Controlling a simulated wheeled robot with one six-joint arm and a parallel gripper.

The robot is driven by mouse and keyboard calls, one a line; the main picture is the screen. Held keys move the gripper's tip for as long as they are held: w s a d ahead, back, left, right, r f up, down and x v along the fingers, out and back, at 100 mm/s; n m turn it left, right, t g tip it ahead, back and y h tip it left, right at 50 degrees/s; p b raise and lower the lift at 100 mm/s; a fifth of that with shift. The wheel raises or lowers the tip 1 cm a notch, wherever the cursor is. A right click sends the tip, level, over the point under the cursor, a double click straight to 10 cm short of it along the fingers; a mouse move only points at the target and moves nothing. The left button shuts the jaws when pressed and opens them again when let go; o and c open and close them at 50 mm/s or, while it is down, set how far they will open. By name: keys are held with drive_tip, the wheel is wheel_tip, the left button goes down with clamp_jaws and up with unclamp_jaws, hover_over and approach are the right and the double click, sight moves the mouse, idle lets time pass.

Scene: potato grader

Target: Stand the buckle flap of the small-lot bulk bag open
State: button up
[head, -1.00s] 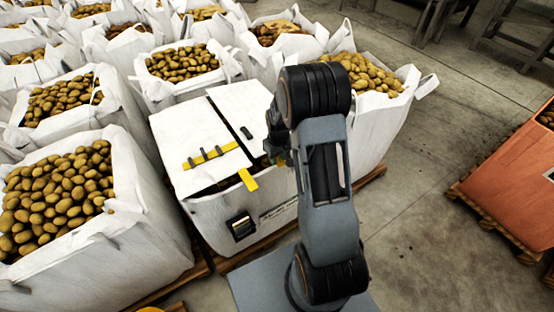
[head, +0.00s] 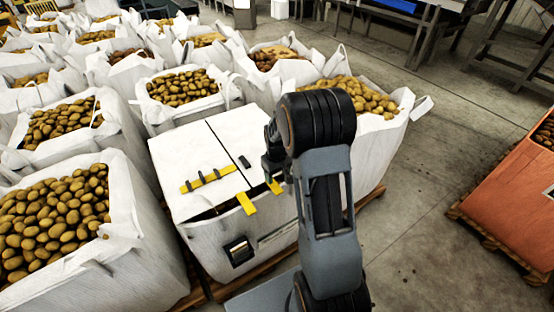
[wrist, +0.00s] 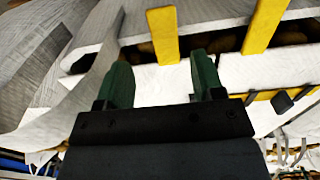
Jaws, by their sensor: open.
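The small-lot bulk bag (head: 215,245) stands in front of me, its white top in two panels. The left panel (head: 192,150) lies flat and carries a yellow strip with black pieces (head: 208,180). A yellow tab (head: 246,204) hangs over the front edge; a second tab (head: 275,187) shows beside my arm. A black buckle (head: 239,250) is on the front face. My gripper (wrist: 160,70) is open, above the bag's front right part, partly hidden by my arm in the head view. In the wrist view, a yellow tab (wrist: 162,35) ends between and just beyond its fingers; contact is unclear.
Open bulk bags full of potatoes (head: 58,220) crowd the left and back. Another potato bag (head: 375,145) stands close behind my arm. Bare concrete floor (head: 420,240) lies between.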

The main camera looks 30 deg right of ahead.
wheel_tip(320, 180, up, 11)
drive_tip(key=shift+f, duration=0.15)
idle(0.7)
